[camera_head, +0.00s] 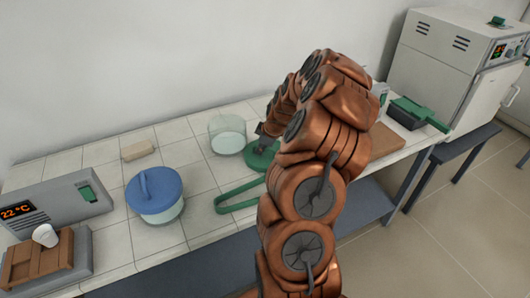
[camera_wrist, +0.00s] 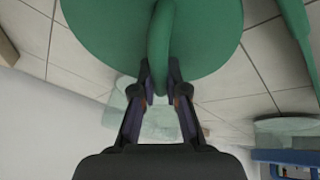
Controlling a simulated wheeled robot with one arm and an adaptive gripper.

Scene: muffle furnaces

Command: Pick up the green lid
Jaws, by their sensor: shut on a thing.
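The green lid (camera_wrist: 98,22) is a round disc with a raised curved handle (camera_wrist: 160,42). It fills the top of the wrist view. My gripper (camera_wrist: 160,78) is shut on the handle, with one finger on each side of it. In the head view the lid (camera_head: 262,160) is partly hidden behind my arm, and my gripper (camera_head: 268,130) shows only in part above it. I cannot tell whether the lid touches the table. A clear glass jar (camera_head: 227,136) stands open just left of the lid.
A blue-lidded pot (camera_head: 155,194), a green loop (camera_head: 238,198) and a beige block (camera_head: 137,150) are on the tiled table (camera_head: 110,235). A grey heater (camera_head: 60,205) and wooden rack (camera_head: 38,258) stand left. A furnace (camera_head: 450,75) stands back right.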

